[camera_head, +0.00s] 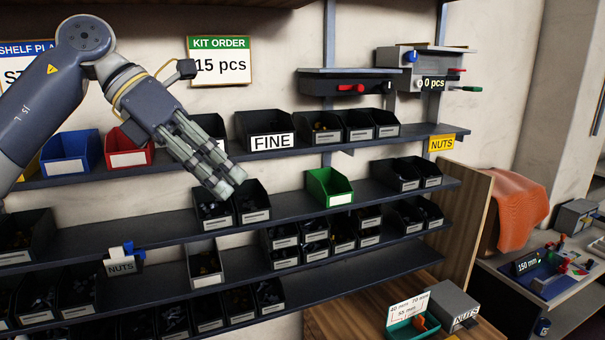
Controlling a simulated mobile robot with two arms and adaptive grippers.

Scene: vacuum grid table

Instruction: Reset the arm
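My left arm comes in from the left edge at the upper left. My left gripper (220,180) hangs in front of the shelves, with its jointed grey fingers pointing down and to the right. The fingers look straight and close together. From this angle I cannot tell whether they are open or shut, and I see nothing held in them. The fingertips overlap black bins (252,215) on the middle shelf in the picture; I cannot tell the gap. My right gripper is not in view.
Shelves (350,205) carry several black bins, a blue bin (68,166), a red bin (127,159) and a green bin (330,187). A grey NUTS box (448,303) stands on a wooden surface at lower right. An orange cloth (515,208) hangs at right.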

